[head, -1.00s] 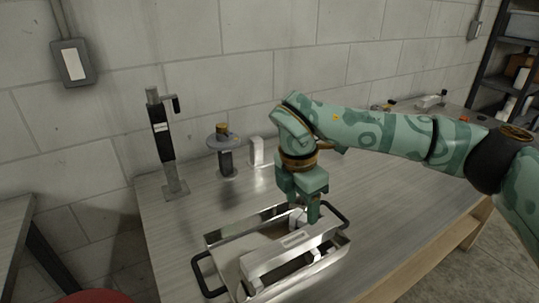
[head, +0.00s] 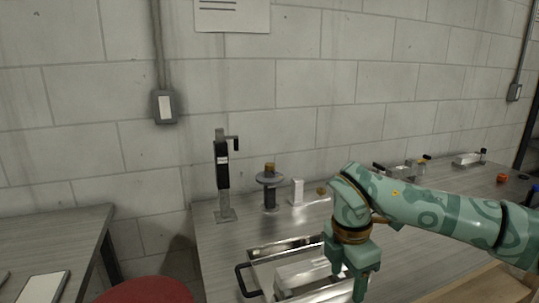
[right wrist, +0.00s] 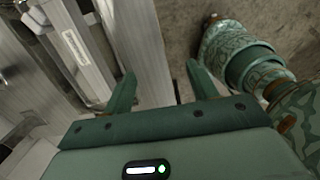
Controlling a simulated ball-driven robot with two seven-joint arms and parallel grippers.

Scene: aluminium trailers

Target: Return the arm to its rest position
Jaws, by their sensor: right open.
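My right arm comes in from the right in the head view, green with a camouflage pattern. Its gripper (head: 347,284) points down over the right side of a metal tray (head: 262,250) with dark handles on the bench. In the right wrist view the two green fingers (right wrist: 158,90) stand apart with nothing between them. The tray and a metal piece in it (right wrist: 68,45) lie to the left of the fingers there. My left gripper does not show.
The bench (head: 225,262) runs along a block wall. A black stand (head: 222,170), a spool on a post (head: 270,182) and a white block (head: 297,192) stand behind the tray. Small items lie farther right. A red round seat (head: 145,291) is at the front left.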

